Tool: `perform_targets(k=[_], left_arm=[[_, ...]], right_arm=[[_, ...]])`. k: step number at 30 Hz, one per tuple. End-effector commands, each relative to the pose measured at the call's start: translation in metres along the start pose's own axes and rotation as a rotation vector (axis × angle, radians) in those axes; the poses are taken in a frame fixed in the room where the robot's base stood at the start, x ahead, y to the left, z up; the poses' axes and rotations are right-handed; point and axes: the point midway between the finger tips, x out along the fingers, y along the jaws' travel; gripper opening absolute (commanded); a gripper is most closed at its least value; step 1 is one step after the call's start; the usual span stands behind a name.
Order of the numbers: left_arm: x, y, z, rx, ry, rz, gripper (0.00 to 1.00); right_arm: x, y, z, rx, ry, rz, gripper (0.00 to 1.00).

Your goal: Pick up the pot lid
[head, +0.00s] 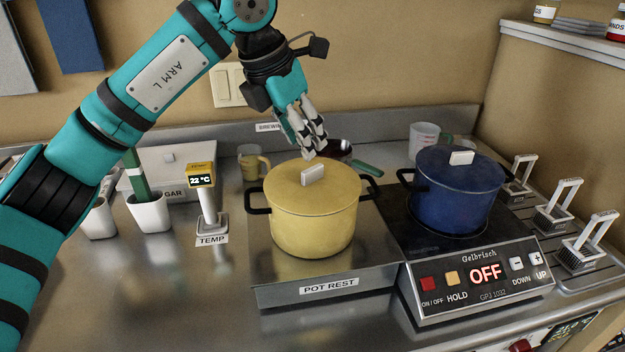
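A yellow pot (310,228) stands on the pot rest, with its yellow lid (283,186) seated on top. The lid has a pale block-shaped handle (313,174). A blue pot (450,202) with a blue lid (437,164) and a similar pale handle (461,158) stands on the hot plate. My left gripper (315,151) hangs just above and behind the yellow lid's handle, fingers pointing down. A narrow gap shows between its fingers, and it holds nothing. It appears apart from the handle. My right gripper is out of view.
The hot plate's panel (484,276) reads OFF. A temperature display stand (205,205) and white cups (150,212) are left of the yellow pot. A yellow mug (252,163) and a green-handled item (367,166) sit behind it. The front-left counter is clear.

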Motion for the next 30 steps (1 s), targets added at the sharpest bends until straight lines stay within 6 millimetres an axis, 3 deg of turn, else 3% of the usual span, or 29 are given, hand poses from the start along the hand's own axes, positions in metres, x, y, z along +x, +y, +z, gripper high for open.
perform_targets(k=[8, 18, 26, 30], left_arm=[[0.022, 0.0, 0.0, 0.0, 0.0, 0.0, 0.38], [0.066, 0.001, -0.004, 0.0, 0.0, -0.002, 0.38], [0.07, 0.002, -0.004, 0.001, -0.002, 0.0, 0.38], [0.07, 0.002, -0.004, 0.001, -0.002, 0.0, 0.22]], right_arm=[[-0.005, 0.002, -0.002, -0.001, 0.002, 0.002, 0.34], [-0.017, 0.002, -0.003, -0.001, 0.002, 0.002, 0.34], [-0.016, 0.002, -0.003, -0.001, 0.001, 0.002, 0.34], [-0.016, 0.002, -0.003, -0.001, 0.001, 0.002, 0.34]])
